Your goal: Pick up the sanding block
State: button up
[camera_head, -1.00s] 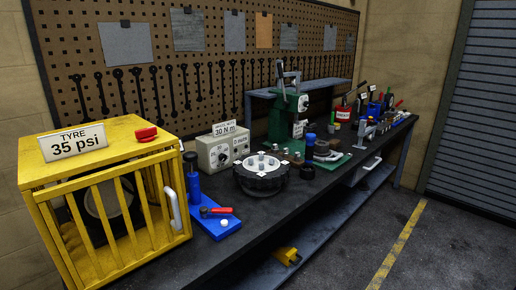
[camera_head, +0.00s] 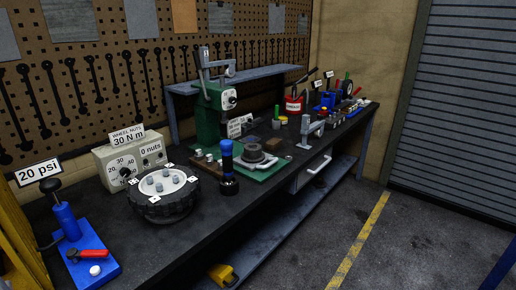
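I cannot make out a sanding block for certain in the head view. The dark workbench (camera_head: 222,225) carries many items. A small brown block (camera_head: 207,168) with metal pieces on it sits by the green press (camera_head: 210,115), but I cannot tell it as a sanding block. Small crowded items at the bench's far end, around a red container (camera_head: 293,105) and a blue item (camera_head: 325,102), are too small to tell apart. My gripper is not in view.
A black wheel (camera_head: 162,205), a blue pump (camera_head: 67,222) and a black-and-blue torch-like item (camera_head: 228,172) stand near the front. A grey vise-like tool (camera_head: 312,130) stands farther along. A yellow item (camera_head: 222,275) is on the lower shelf. Floor (camera_head: 355,210) right of the bench is clear.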

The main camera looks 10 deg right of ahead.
aim_at(273, 144)
jog(key=l, duration=0.35)
jog(key=i+l+u, duration=0.5)
jog(key=i, duration=0.2)
jog(key=i+l+u, duration=0.5)
jog(key=i+l, duration=0.15)
jog(key=i+l+u, duration=0.25)
jog(key=l, duration=0.25)
jog(key=i+l+u, duration=0.25)
jog(key=l, duration=0.2)
jog(key=i+l+u, duration=0.1)
jog(key=l+u, duration=0.15)
jog(key=l, duration=0.25)
jog(key=i+l+u, duration=0.1)
jog(key=l+u, duration=0.15)
jog(key=l, duration=0.3)
